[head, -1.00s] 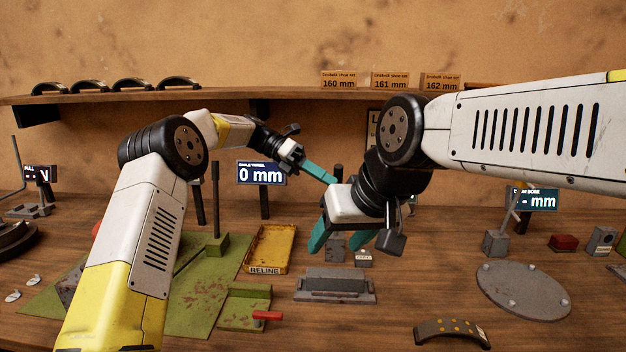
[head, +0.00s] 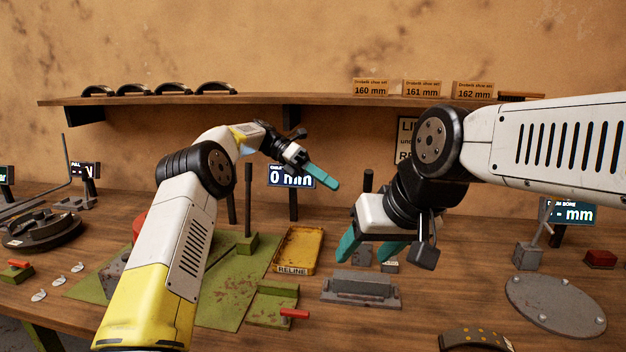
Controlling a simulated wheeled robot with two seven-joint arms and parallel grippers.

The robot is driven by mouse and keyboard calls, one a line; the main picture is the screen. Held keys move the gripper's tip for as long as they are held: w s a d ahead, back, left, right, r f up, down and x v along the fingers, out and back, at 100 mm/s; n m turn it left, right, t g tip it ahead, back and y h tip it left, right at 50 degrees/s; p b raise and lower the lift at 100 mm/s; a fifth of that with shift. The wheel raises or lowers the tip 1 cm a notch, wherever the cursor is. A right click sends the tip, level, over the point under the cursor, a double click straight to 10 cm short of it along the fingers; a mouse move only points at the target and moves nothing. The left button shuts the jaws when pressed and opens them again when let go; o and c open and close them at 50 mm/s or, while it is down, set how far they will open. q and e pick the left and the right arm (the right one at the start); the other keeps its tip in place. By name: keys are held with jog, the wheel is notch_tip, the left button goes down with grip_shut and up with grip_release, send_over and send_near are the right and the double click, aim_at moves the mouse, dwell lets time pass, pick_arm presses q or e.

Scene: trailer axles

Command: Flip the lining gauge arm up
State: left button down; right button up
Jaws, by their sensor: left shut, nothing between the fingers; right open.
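My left gripper (head: 323,178) is shut and empty, its teal fingers pointing right and down in front of the 0 mm display (head: 291,177). My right gripper (head: 368,250) is open, fingers pointing down over the bench, just behind and above a grey low fixture (head: 361,285). The two grippers are apart. I cannot make out the lining gauge arm for certain. A grey block (head: 360,256) shows between the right fingers and a small labelled block (head: 390,267) beside them; whatever stands behind the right gripper is partly hidden.
A yellow RELINE tray (head: 299,250) and a green fixture with a red handle (head: 274,304) lie left of the grey fixture. A round grey plate (head: 555,306) and a curved shoe (head: 474,341) are at right. A shelf (head: 240,98) runs along the wall.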

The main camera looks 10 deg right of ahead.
pick_arm(q)
jog(key=shift+w+a+r, duration=0.2)
jog(key=shift+w+a, duration=0.75)
